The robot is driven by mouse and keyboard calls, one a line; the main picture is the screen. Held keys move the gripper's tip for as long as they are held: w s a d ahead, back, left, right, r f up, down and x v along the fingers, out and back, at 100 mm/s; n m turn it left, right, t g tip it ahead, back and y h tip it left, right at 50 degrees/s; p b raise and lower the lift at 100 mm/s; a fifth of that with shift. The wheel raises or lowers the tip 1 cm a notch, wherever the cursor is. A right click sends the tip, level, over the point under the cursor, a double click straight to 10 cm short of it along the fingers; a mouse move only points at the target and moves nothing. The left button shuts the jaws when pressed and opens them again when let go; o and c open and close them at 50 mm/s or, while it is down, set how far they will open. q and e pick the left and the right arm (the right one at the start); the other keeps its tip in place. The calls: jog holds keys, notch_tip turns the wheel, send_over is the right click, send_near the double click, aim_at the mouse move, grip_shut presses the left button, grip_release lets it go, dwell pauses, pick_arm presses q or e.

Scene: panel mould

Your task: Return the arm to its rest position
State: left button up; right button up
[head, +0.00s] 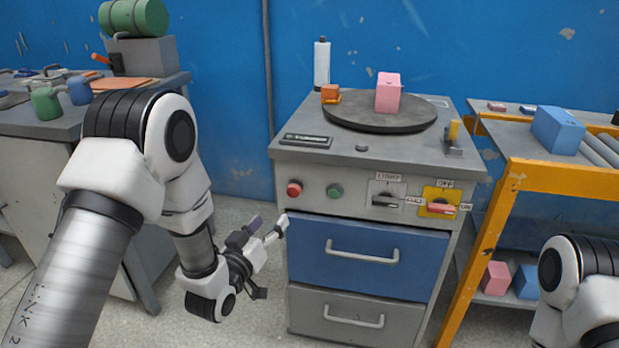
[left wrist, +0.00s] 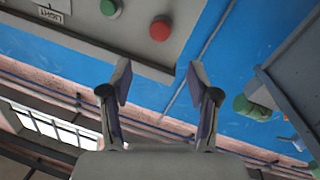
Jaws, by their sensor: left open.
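My left arm (head: 128,185) reaches in from the left of the head view and bends down at its elbow. Its gripper (head: 270,222) hangs in front of the left front edge of the grey machine cabinet (head: 330,178), level with the top of the blue drawer (head: 350,257). In the left wrist view the gripper (left wrist: 159,78) is open, its two fingers spread with nothing between them. Whether a finger touches the cabinet I cannot tell. Of my right arm (head: 580,290) only a part shows at the lower right, and its gripper is out of view.
The cabinet has a red button (head: 293,189), a green button (head: 334,191) and switches. A pink block (head: 388,92) stands on its round plate (head: 350,117). An orange-framed stand (head: 510,190) is at right, a grey bench (head: 40,122) at left. Floor shows between bench and cabinet.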

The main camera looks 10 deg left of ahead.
pick_arm(q)
jog(key=s+f+g+y, duration=0.1)
jog(key=s+f+g, duration=0.1)
jog(key=s+f, duration=0.35)
jog(key=s+a+f+g, duration=0.1)
jog(key=s+f+g, duration=0.2)
jog(key=f, duration=0.6)
jog(key=s+f+g+y, duration=0.1)
jog(key=s+f+g, duration=0.1)
jog(key=s+f, duration=0.45)
jog(key=s+a+f+m+g, duration=0.1)
jog(key=s+f+g, duration=0.4)
jog(key=s, duration=0.5)
jog(key=s+a+f+g, duration=0.1)
jog(key=s+f+g, duration=0.45)
jog(key=s, duration=0.55)
notch_tip(320, 180, up, 28)
jog(key=p, duration=2.7)
jog(key=shift+f+y, duration=0.2)
jog(key=shift+y, duration=0.2)
